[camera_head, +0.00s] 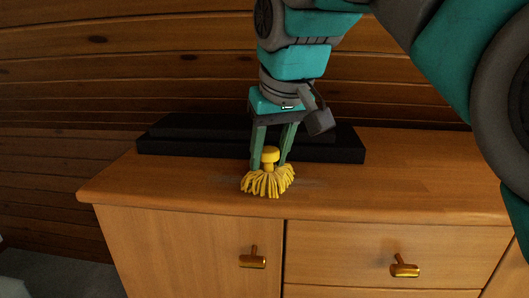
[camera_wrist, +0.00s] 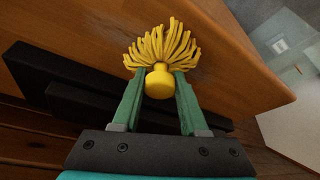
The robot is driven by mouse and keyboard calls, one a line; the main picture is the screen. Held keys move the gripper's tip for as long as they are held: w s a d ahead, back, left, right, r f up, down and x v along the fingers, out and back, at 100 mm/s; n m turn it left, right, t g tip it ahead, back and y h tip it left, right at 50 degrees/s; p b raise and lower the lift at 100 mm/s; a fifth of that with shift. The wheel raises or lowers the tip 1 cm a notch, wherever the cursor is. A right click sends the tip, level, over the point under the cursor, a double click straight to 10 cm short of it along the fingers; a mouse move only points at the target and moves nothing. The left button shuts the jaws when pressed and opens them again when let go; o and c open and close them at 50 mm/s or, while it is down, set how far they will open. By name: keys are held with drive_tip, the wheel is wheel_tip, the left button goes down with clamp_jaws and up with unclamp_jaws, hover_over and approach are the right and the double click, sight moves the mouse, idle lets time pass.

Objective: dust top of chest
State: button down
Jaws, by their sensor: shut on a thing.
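The chest (camera_head: 400,190) is a wooden cabinet with a flat top, seen from above in the head view. My gripper (camera_head: 271,160) points down over the top near its front edge. It is shut on the knob of a yellow duster (camera_head: 268,183), whose strands spread out against the chest top. A faint greyish patch (camera_head: 308,184) shows on the wood around the duster. In the wrist view the duster (camera_wrist: 160,55) sits between the green fingers of my gripper (camera_wrist: 160,80), strands fanned over the wood (camera_wrist: 225,65).
A long black stepped object (camera_head: 190,135) lies along the back of the top, close behind my gripper. A plank wall (camera_head: 110,75) stands behind the chest. Brass handles (camera_head: 253,258) stick out from the front. The top's right side is clear.

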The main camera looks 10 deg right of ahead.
drive_tip(key=shift+w+a+f+p, duration=0.1)
drive_tip(key=shift+w+a, duration=0.35)
drive_tip(key=shift+a, duration=0.75)
drive_tip(key=shift+w+a+r+p, duration=0.1)
drive_tip(key=shift+w+a, duration=0.3)
drive_tip(key=shift+a, duration=0.75)
drive_tip(key=shift+w+a+f+p, duration=0.1)
drive_tip(key=shift+w+a, duration=0.35)
drive_tip(key=shift+a, duration=0.75)
drive_tip(key=shift+w+a+r, duration=0.1)
drive_tip(key=shift+w+a, duration=0.2)
drive_tip(key=shift+a, duration=0.55)
drive_tip(key=shift+w+a+r, duration=0.1)
drive_tip(key=shift+w+a, duration=0.15)
drive_tip(key=shift+a, duration=0.55)
drive_tip(key=shift+w+r+p, duration=0.1)
drive_tip(key=shift+r+p, duration=0.4)
drive_tip(key=shift+r, duration=1.5)
wheel_tip(320, 180, up, 2)
